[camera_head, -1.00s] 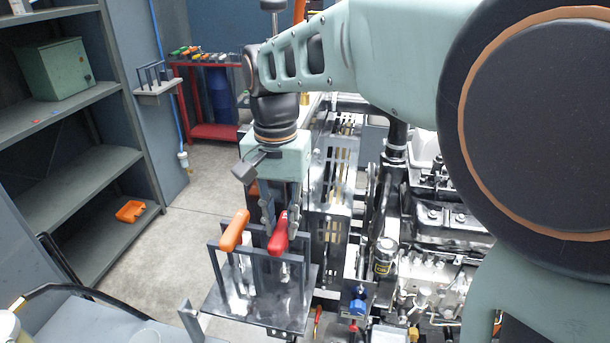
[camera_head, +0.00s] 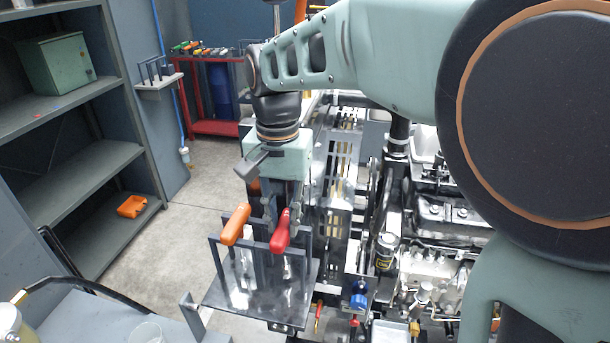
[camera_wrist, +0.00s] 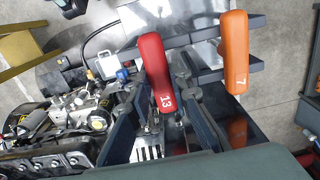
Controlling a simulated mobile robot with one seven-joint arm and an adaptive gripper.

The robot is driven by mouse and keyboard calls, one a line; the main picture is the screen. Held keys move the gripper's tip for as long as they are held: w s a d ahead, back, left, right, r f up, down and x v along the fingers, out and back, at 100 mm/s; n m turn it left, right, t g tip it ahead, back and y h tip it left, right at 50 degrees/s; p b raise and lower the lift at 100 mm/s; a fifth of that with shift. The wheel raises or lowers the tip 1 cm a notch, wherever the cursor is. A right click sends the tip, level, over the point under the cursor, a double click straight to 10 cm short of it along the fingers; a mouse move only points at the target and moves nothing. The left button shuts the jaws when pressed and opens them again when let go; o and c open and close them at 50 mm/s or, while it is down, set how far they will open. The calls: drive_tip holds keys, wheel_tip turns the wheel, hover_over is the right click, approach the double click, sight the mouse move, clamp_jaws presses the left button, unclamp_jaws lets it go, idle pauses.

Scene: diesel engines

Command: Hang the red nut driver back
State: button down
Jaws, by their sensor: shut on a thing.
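The red nut driver (camera_head: 281,231) has a red handle marked 13 in the wrist view (camera_wrist: 155,65). My gripper (camera_head: 279,215) is shut on this handle, with a finger on either side in the wrist view (camera_wrist: 160,84). The nut driver is upright at the right part of the grey rack (camera_head: 214,264), beside an orange-handled driver (camera_head: 236,224). The orange handle is marked 7 in the wrist view (camera_wrist: 236,60). The red driver's shaft shows only partly below the handle. I cannot tell whether it rests in the rack.
The engine (camera_head: 430,265) is close on the right. Grey shelves (camera_head: 60,165) hold a green box (camera_head: 58,66) and an orange tray (camera_head: 131,207) at the left. A red cart (camera_head: 190,95) stands behind. Open floor lies between shelves and rack.

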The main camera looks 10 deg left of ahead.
sight(283, 224)
drive_tip(key=c, duration=1.7)
unclamp_jaws()
drive_tip(key=shift+o, duration=0.6)
drive_tip(key=shift+o, duration=1.3)
drive_tip(key=shift+r, duration=0.15)
drive_tip(key=shift+r+p, duration=1.55)
drive_tip(key=shift+r, duration=0.2)
